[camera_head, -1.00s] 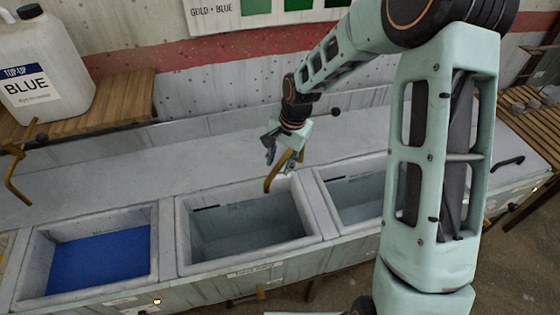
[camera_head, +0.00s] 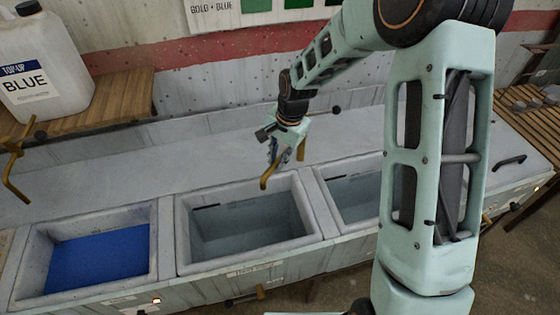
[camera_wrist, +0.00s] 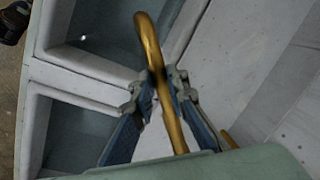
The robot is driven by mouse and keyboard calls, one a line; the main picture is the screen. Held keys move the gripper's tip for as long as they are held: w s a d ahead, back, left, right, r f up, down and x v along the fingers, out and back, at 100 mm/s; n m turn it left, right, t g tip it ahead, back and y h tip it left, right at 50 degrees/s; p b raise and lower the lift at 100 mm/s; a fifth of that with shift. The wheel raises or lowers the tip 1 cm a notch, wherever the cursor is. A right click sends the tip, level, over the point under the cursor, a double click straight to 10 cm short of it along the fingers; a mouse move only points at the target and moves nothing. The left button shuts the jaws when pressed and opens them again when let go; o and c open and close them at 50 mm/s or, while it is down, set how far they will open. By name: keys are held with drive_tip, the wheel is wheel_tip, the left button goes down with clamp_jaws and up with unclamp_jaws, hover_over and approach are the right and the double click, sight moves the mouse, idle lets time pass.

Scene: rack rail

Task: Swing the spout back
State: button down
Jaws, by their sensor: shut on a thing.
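The brass spout (camera_head: 270,174) is a bent pipe at the back of the middle basin (camera_head: 180,235). Its tip hangs over that basin's back rim area. In the wrist view the spout (camera_wrist: 150,42) runs up between the blue-padded fingers and hooks over at the top. My gripper (camera_head: 275,152) is shut on the spout, and the wrist view shows my gripper (camera_wrist: 159,90) with a finger on either side of the pipe. The spout's base is partly hidden behind my gripper in the head view.
A left basin (camera_head: 24,270) holds blue liquid; a right basin (camera_head: 318,190) is partly hidden by my arm. Another brass spout (camera_head: 14,168) stands at the far left. A white jug labelled BLUE (camera_head: 45,65) sits on a wooden shelf (camera_head: 125,100).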

drive_tip(key=shift+w+a+f+m+b, duration=0.15)
drive_tip(key=shift+w+a+m+b, duration=0.2)
drive_tip(key=shift+a, duration=0.1)
drive_tip(key=w+a+m+h+b, duration=0.1)
drive_tip(key=w+a+m+b, duration=0.2)
drive_tip(key=w+a+m, duration=0.2)
drive_tip(key=shift+w+a+r+m+t, duration=0.2)
drive_tip(key=shift+w+a+m+t, duration=0.2)
drive_tip(key=shift+w+m, duration=0.75)
drive_tip(key=c, duration=1.9)
unclamp_jaws()
drive_tip(key=shift+d, duration=0.1)
drive_tip(key=r, duration=0.4)
drive_tip(key=s+r, duration=0.1)
drive_tip(key=r, duration=0.3)
drive_tip(key=s+r, duration=0.1)
drive_tip(key=r, duration=0.2)
drive_tip(key=shift+s+d+r, duration=0.15)
drive_tip(key=shift+d+r, duration=0.2)
drive_tip(key=shift+r, duration=0.05)
